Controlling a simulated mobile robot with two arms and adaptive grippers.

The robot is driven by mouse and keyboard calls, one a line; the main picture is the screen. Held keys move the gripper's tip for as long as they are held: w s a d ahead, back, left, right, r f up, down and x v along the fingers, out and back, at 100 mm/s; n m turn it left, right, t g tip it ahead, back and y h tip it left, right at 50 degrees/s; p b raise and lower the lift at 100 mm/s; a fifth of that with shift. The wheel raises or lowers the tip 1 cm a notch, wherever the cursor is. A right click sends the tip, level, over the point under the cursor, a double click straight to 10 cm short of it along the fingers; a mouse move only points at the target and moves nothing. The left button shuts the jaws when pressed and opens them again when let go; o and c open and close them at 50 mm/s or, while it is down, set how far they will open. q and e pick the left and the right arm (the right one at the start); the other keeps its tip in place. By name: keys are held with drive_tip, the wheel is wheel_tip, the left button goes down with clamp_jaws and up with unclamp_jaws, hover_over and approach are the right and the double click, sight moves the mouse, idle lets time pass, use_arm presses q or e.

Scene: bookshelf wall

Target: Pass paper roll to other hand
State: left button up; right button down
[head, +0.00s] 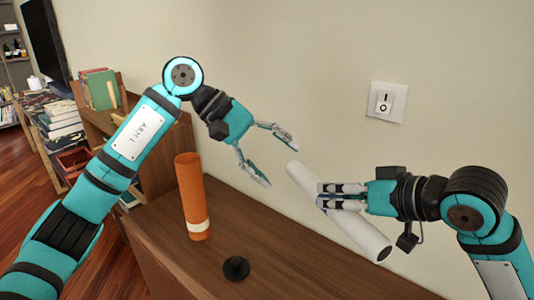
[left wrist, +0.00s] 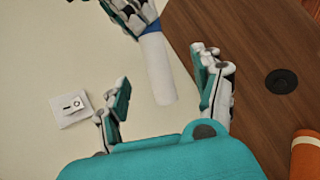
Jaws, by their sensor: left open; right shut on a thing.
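The white paper roll (head: 362,235) is held tilted above the wooden surface, its upper end toward the left. My right gripper (head: 325,196) is shut around its middle. My left gripper (head: 280,158) is open and empty, its spread fingers just left of the roll's upper end and apart from it. In the left wrist view the roll (left wrist: 157,70) points toward the gap between my open left fingers (left wrist: 163,98). Part of the roll is hidden behind the right gripper's fingers.
An orange cylinder (head: 191,190) with a pale band stands upright on the wooden top (head: 290,262). A small black round object (head: 236,268) lies near it. A light switch (head: 387,102) is on the wall. Books (head: 100,88) fill shelves at left.

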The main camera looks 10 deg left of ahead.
sight(306, 187)
use_arm(q)
drive_tip(key=x, duration=1)
drive_tip(key=shift+d+f, duration=0.15)
drive_tip(key=shift+c, duration=0.2)
drive_tip(key=c, duration=1.1)
use_arm(e)
drive_tip(key=shift+w+d+r, duration=0.1)
drive_tip(key=shift+d, duration=0.05)
use_arm(q)
drive_tip(key=shift+f, duration=0.1)
drive_tip(key=shift+c, duration=0.9)
use_arm(e)
drive_tip(key=c, duration=1.1)
unclamp_jaws()
drive_tip(key=shift+c, duration=0.2)
drive_tip(key=o, duration=0.5)
drive_tip(key=shift+c, duration=0.2)
